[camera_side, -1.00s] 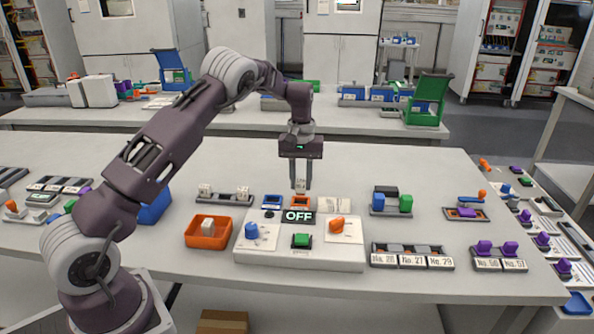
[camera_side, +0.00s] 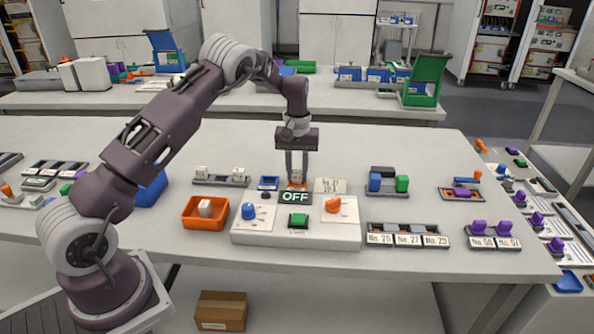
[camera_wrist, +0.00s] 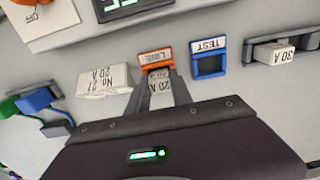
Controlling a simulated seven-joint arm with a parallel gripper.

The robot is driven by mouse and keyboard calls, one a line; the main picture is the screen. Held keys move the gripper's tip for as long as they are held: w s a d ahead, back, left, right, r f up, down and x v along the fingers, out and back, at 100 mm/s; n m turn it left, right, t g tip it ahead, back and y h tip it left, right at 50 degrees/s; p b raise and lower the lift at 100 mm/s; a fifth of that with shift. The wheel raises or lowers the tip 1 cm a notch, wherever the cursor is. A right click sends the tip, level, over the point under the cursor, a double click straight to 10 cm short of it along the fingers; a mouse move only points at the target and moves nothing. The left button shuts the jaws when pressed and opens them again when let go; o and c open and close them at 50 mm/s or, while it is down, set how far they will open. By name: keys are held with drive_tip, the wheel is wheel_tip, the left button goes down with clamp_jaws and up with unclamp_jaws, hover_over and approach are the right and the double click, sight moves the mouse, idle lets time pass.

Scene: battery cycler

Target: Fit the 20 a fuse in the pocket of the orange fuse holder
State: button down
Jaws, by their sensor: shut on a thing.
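My gripper (camera_side: 297,182) is shut on a white fuse (camera_wrist: 160,91), whose label reads 20 A in the wrist view. My fingers point down at the orange fuse holder (camera_wrist: 156,57), labelled LINE, at the back of the white panel. In the side view the fuse's lower end meets the orange holder (camera_side: 297,187). The fuse and fingers hide most of the pocket, so I cannot tell how deep the fuse sits. The fuse looks about upright.
A blue holder (camera_wrist: 208,62) labelled TEST stands beside the orange one, its pocket empty. A card (camera_wrist: 103,82) reading No. 27, 20 A lies on the other side. An orange bin (camera_side: 206,224) holds a white block.

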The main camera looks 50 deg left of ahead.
drive_tip(key=c, duration=1.1)
unclamp_jaws()
drive_tip(key=shift+o, duration=0.2)
wheel_tip(320, 180, up, 7)
drive_tip(key=shift+f, duration=0.1)
drive_tip(key=s+d+r+m+t, duration=0.1)
drive_tip(key=s+d+r+m, duration=0.1)
drive_tip(key=s+d+r, duration=0.55)
drive_tip(key=s+d+r+m+t, duration=0.1)
drive_tip(key=s+d+r+t, duration=0.3)
drive_tip(key=r, duration=0.6)
drive_tip(key=s+d+m, duration=0.3)
drive_tip(key=s, duration=0.9)
drive_tip(key=s+d+f+m, duration=0.1)
drive_tip(key=s+d+m, duration=0.2)
drive_tip(key=s, duration=0.9)
drive_tip(key=shift+d+f+t, duration=0.2)
drive_tip(key=shift+d+t, duration=0.1)
drive_tip(key=shift+d, duration=0.15)
